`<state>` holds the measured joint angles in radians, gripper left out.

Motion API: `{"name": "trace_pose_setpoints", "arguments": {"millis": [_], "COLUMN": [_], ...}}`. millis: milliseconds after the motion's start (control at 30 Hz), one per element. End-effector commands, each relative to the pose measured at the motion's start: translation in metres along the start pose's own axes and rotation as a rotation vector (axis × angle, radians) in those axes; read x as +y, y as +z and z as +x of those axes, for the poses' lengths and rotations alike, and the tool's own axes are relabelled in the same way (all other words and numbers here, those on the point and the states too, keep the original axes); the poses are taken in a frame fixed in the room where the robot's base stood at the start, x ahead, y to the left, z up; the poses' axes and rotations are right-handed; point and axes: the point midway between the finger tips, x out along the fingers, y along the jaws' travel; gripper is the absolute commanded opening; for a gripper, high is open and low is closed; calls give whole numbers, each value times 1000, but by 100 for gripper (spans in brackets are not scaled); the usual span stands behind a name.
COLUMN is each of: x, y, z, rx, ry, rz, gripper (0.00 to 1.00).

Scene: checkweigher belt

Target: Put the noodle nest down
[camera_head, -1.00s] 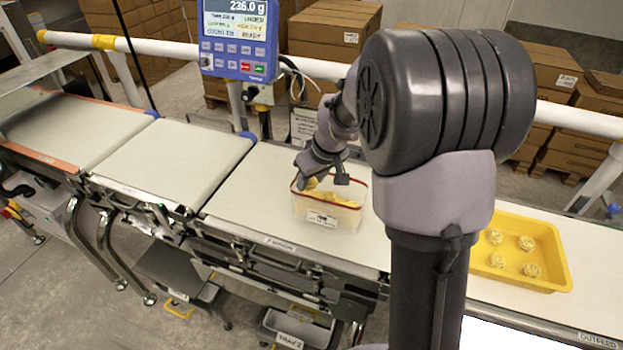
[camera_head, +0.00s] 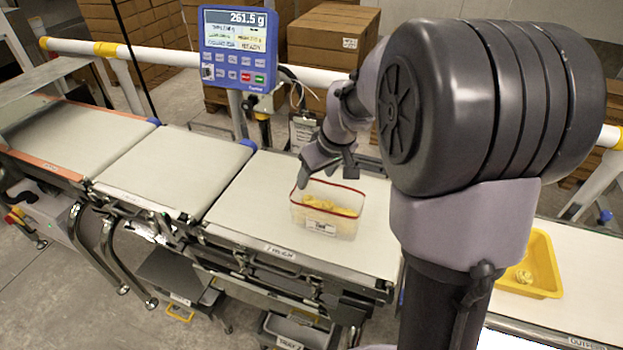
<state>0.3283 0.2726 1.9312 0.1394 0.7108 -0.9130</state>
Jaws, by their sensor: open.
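A clear tub (camera_head: 327,222) with a red rim stands on the weighing belt and holds yellow noodle nests (camera_head: 331,206); I cannot tell them apart one by one. My gripper (camera_head: 326,180) is open above the tub's back rim, with no nest seen between its fingers. A yellow tray (camera_head: 541,262) on the right belt holds a noodle nest (camera_head: 524,276); my arm hides much of the tray. The blue weighing display (camera_head: 238,48) reads 261.5 g.
The belt sections (camera_head: 172,165) left of the tub are bare. A white and yellow rail (camera_head: 312,77) runs behind the belts. Cardboard boxes (camera_head: 335,40) stand behind it. A tray (camera_head: 287,331) sits below the belt.

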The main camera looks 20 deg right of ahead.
Motion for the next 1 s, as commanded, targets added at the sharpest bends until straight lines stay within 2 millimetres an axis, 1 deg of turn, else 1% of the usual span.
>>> {"name": "trace_pose_setpoints", "arguments": {"millis": [33,100,233,267,300,367,400,433,467,500,567,600,700,800,867,1000], "x": [0,0,0,-1,-8,-30,-53,-72,-91,-114,-143,-158,-182,-192,-194,-193], "y": [-2,-2,-1,0,1,6,15,24,36,54,83,102,140,158,162,162], "z": [-18,-33,-50,-53,-61,-82,-101,-116,-130,-147,-165,-173,-183,-184,-184,-184], "rx": [2,2,1,1,6,22,37,48,59,73,90,99,113,118,117,116], "ry": [2,2,1,1,0,-4,-11,-16,-25,-38,-58,-73,-102,-117,-120,-120], "rz": [-1,-1,0,2,11,51,97,137,182,244,331,385,492,548,561,563], "gripper": [61,61,61,61,61,61,61,61,61,61,61,61,61,61,61,61]}}
